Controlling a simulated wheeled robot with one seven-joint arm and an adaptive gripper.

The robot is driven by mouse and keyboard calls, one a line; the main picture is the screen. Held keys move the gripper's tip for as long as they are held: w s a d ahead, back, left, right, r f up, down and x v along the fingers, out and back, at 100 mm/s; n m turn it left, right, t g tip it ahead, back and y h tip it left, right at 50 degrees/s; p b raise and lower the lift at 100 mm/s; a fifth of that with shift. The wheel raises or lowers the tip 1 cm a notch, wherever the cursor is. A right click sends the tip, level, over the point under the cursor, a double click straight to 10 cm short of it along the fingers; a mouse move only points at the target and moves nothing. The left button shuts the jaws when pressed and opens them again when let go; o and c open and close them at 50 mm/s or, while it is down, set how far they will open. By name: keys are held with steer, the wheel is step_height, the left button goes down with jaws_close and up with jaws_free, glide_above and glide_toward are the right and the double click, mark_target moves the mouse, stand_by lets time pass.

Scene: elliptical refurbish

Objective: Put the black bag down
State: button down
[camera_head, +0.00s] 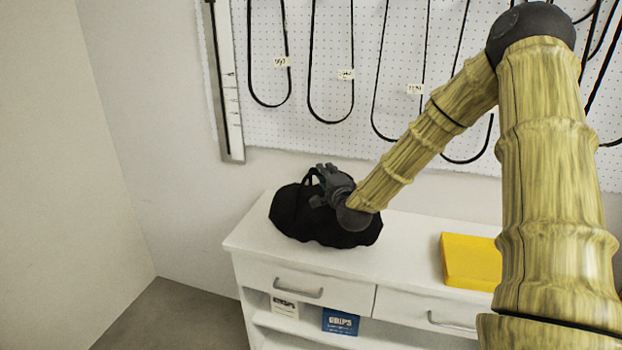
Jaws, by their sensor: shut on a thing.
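The black bag (300,220) is at the left part of the white cabinet top (400,258). Its underside looks to be at or very near the surface; I cannot tell whether it bears its full weight there. My gripper (322,184) is at the bag's upper side, shut on the bag near its handle. The fingertips are small and partly lost against the black cloth. My wrist hides the bag's right upper part.
A yellow box (470,261) lies on the cabinet top to the right. Drawers with metal handles (298,290) and a shelf with a blue box (340,321) are below. A white pegboard (340,100) with hanging black belts stands behind. The top between bag and yellow box is clear.

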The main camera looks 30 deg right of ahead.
mark_target(311, 186)
steer(key=shift+w+a+f+p, duration=0.1)
steer(key=shift+w+a+p, duration=0.25)
steer(key=shift+w, duration=0.45)
steer(key=shift+w+a+p, duration=0.1)
steer(key=shift+w+a, duration=0.35)
steer(key=shift+w, duration=0.4)
steer(key=shift+w+a+f+p, duration=0.1)
steer(key=shift+w+a+p, duration=0.25)
steer(key=shift+w, duration=0.45)
steer(key=shift+f+p, duration=0.65)
steer(key=shift+f, duration=1.05)
steer(key=c, duration=1.5)
jaws_free()
steer(key=shift+s+f, duration=0.1)
steer(key=shift+o, duration=0.2)
steer(key=shift+s, duration=0.1)
